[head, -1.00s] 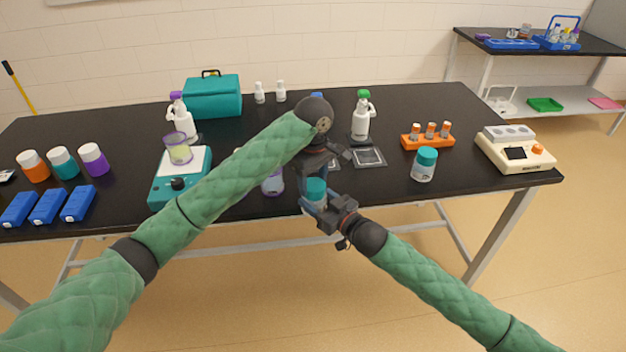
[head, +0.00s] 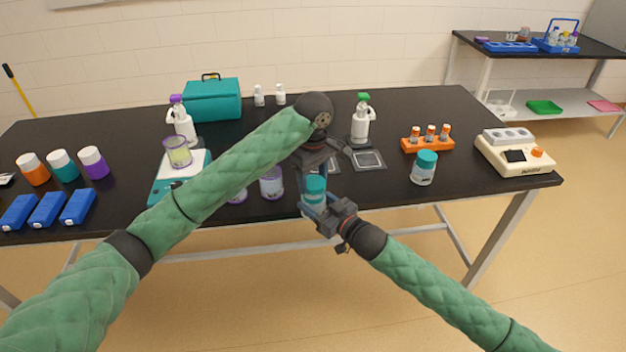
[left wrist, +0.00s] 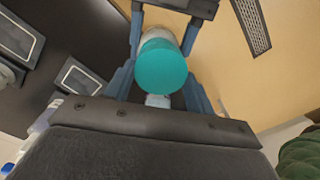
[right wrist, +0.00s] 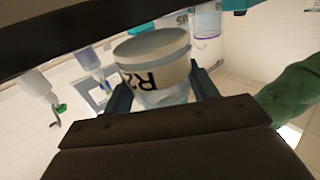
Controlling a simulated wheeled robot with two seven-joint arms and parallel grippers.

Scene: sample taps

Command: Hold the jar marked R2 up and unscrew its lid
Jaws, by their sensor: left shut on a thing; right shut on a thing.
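The jar marked R2 (head: 314,202) is held upright in the air in front of the table edge. My right gripper (head: 319,210) is shut around its body; the R2 label (right wrist: 150,78) shows inverted in the right wrist view. The jar's teal lid (head: 315,184) is on top, and it also shows in the left wrist view (left wrist: 162,66). My left gripper (head: 315,176) comes down from above and is shut on the lid, its fingers on either side. Whether the lid has come apart from the jar cannot be told.
The black table (head: 380,200) lies just behind the jar. A similar teal-lidded jar (head: 424,168) stands on it to the right, beside an orange tube rack (head: 427,144). A purple-labelled container (head: 271,185) stands left of the grippers. A teal scale (head: 165,185) is partly behind my left arm.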

